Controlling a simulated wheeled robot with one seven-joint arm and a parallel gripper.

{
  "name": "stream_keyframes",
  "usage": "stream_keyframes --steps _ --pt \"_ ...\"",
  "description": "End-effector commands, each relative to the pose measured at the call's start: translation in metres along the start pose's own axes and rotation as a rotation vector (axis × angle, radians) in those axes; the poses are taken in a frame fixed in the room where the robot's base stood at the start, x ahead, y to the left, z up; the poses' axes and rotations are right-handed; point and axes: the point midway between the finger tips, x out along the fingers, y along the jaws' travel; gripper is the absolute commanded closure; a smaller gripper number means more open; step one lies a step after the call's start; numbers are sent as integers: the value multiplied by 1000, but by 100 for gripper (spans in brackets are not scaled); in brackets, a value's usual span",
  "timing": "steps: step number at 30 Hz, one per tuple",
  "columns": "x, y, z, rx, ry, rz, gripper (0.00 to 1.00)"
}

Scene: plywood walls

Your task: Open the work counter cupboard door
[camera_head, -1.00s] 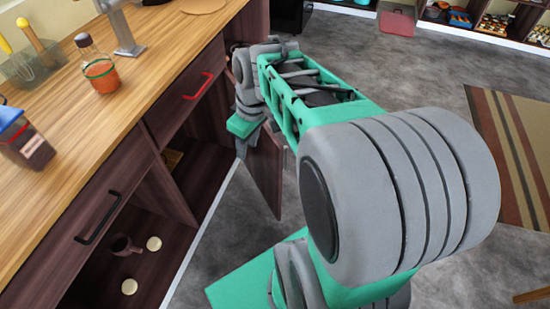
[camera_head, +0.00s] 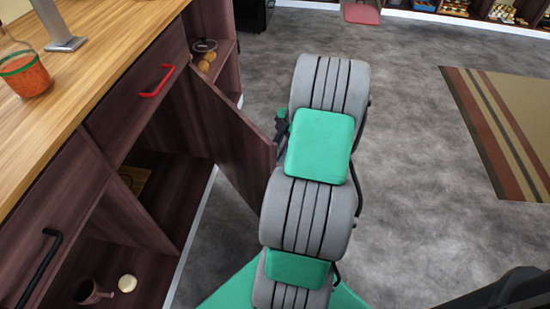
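The work counter (camera_head: 140,45) runs along the left with a wooden top and dark brown front. Its cupboard door (camera_head: 230,135), a dark brown panel, stands swung well out from the front, attached at its far side. The cupboard interior (camera_head: 180,185) behind it is exposed. My gripper (camera_head: 281,124) is mostly hidden behind my green and grey arm; only a small dark and green part shows by the door's free edge. I cannot tell whether it touches the door or whether its fingers are open.
A drawer with a red handle (camera_head: 157,81) sits above the cupboard. A nearer open compartment holds a dark mug (camera_head: 90,292) and a pale round item (camera_head: 127,283). Grey floor is free right of my arm, up to a striped rug (camera_head: 500,125).

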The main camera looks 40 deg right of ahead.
Motion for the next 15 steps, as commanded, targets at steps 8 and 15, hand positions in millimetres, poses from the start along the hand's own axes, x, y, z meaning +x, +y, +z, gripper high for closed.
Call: stream_keyframes --steps 8,15 --pt "24 1 -1 -2 -1 1 68" --pt "24 1 -2 -4 -1 0 74"
